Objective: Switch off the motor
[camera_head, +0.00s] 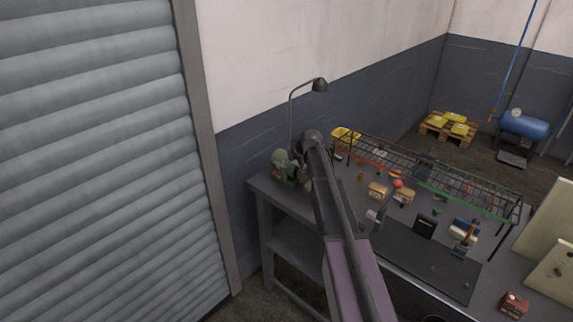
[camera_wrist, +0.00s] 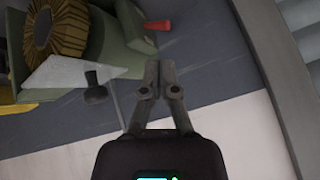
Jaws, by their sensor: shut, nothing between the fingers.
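The motor is a green machine (camera_head: 283,165) on the left end of the workbench, partly hidden by my arm. In the wrist view its green body (camera_wrist: 125,45) fills the upper left, with a ribbed yellow-brown wheel (camera_wrist: 55,25). A small red part (camera_wrist: 158,25) sticks out at the body's upper right end. A black knob (camera_wrist: 95,90) on a thin rod shows lower left. My gripper (camera_wrist: 160,68) is shut and empty, its tips just below the body and the red part in the picture. I cannot tell whether they touch the machine.
The grey workbench (camera_head: 262,187) has a lamp (camera_head: 319,86) behind the machine. A wire rack (camera_head: 440,180) and many small items crowd the bench to the right. A grey roller shutter (camera_head: 90,150) stands left, with a strip of floor between it and the bench.

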